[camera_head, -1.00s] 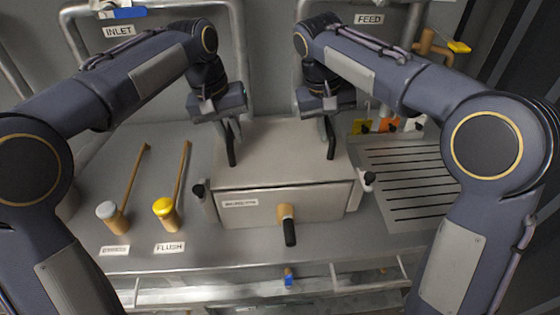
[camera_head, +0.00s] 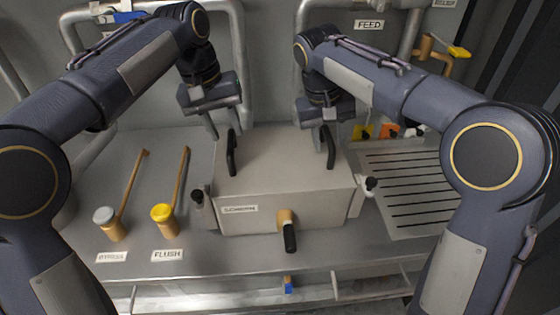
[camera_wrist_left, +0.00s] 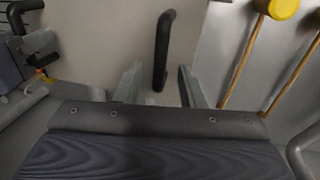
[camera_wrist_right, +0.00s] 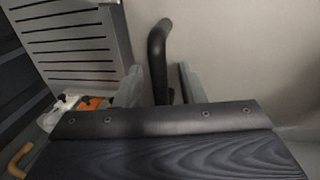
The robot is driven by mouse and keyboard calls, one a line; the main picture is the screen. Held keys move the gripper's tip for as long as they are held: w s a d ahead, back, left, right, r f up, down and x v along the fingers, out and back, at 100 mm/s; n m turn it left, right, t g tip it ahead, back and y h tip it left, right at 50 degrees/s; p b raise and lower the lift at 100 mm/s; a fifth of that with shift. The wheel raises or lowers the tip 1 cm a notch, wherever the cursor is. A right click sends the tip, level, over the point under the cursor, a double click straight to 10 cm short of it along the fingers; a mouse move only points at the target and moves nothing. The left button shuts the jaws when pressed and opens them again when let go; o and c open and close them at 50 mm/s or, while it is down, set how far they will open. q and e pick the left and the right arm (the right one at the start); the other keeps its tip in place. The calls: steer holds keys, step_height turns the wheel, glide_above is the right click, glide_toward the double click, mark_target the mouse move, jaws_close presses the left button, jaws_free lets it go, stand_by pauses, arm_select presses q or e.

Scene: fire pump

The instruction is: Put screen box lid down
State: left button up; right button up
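The screen box (camera_head: 320,210) is a grey metal box with a label on its front. Its lid (camera_head: 280,150) lies flat on top with no clear gap at the front edge. The lid has a black left handle (camera_head: 232,155) and a black right handle (camera_head: 331,148). My left gripper (camera_head: 224,132) is open above and behind the left handle. In the left wrist view the handle (camera_wrist_left: 163,50) lies beyond the spread fingers. My right gripper (camera_head: 326,130) is open at the right handle. In the right wrist view that handle (camera_wrist_right: 157,60) runs down between the fingers, with space on both sides.
A wooden handle with a black grip (camera_head: 289,235) sticks out of the box front. Dark-knobbed clamps (camera_head: 370,185) flank the box. White-capped (camera_head: 105,217) and yellow-capped (camera_head: 163,214) levers stand left. A slotted drain plate (camera_head: 405,185) lies right. Pipes run behind.

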steer(key=shift+r, duration=0.15)
arm_select(q)
step_height(320, 180, up, 8)
steer(key=a, duration=0.1)
steer(key=shift+a+f, duration=0.2)
steer(key=shift+f, duration=0.05)
arm_select(e)
step_height(320, 180, up, 12)
steer(key=a, duration=0.2)
steer(key=shift+a+f, duration=0.2)
steer(key=shift+f, duration=0.05)
